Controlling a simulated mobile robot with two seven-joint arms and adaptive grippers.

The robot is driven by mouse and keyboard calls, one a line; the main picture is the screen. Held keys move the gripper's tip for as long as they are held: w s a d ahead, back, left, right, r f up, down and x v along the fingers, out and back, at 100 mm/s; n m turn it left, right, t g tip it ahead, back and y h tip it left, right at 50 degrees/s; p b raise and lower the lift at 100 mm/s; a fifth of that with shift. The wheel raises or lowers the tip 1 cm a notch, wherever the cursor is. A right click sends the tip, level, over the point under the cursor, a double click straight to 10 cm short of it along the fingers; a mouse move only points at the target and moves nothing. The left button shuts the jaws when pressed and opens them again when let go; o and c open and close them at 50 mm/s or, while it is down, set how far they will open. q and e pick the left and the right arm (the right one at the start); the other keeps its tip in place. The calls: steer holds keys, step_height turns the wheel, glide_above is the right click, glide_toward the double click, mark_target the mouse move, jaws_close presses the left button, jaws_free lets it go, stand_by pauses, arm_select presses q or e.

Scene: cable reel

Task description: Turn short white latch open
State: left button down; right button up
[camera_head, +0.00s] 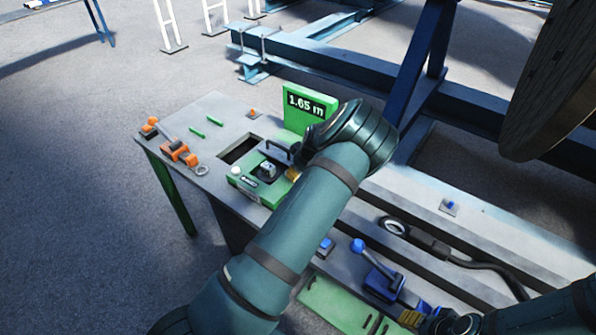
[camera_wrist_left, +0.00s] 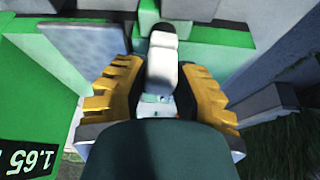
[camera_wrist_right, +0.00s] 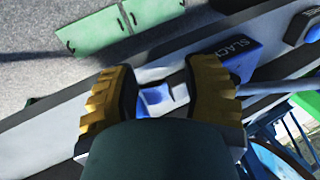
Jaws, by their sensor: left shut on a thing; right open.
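The short white latch (camera_wrist_left: 161,70) stands between the yellow-padded fingers of my left gripper (camera_wrist_left: 160,85) in the left wrist view. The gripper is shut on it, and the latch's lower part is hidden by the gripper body. In the head view, my left gripper (camera_head: 293,174) is at the green counter unit (camera_head: 258,192), largely hidden behind its own wrist. My right gripper (camera_wrist_right: 158,95) is open in the right wrist view, with a small blue piece (camera_wrist_right: 154,97) showing between its fingers; I cannot tell whether they touch. It also shows in the head view (camera_head: 412,316).
A green display (camera_head: 306,106) reading 1.65 m stands behind the unit. An orange clamp (camera_head: 172,143) lies on the left of the table. A blue-handled lever (camera_head: 377,270) and a black cable (camera_head: 470,263) are near my right gripper. A blue SLACK block (camera_wrist_right: 230,55) is close to it.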

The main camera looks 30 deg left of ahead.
arm_select(q)
steer(key=shift+s+f+n, duration=0.1)
steer(key=shift+f+n, duration=0.05)
steer(key=shift+n, duration=0.35)
steer(key=shift+g, duration=0.3)
steer(key=c, duration=0.7)
jaws_free()
steer(key=shift+r, duration=0.2)
steer(key=shift+d+r, duration=0.15)
steer(key=shift+r, duration=0.1)
steer(key=v, duration=1.1)
